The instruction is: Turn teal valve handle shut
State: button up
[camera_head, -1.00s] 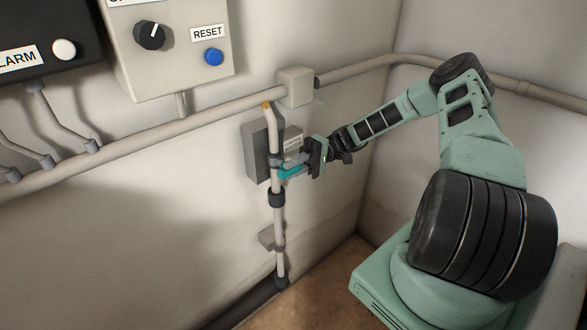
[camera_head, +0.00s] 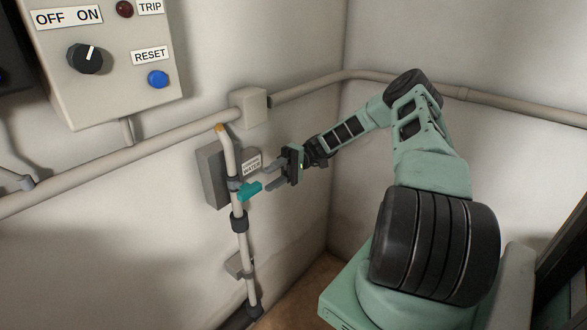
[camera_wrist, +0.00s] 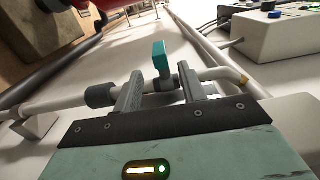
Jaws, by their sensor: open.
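The teal valve handle (camera_head: 250,191) sticks out to the right from the upright grey pipe (camera_head: 241,235), crosswise to it. In the wrist view the handle (camera_wrist: 160,62) stands out from the pipe, seen beyond the gap between my fingers.
A control panel (camera_head: 105,55) with a knob and a blue button hangs at upper left. A conduit (camera_head: 165,139) runs along the wall.

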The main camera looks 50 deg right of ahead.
jog(key=d+b, duration=0.2)
jog(key=d, duration=0.8)
jog(key=shift+w, duration=0.15)
jog(key=shift+f, duration=0.1)
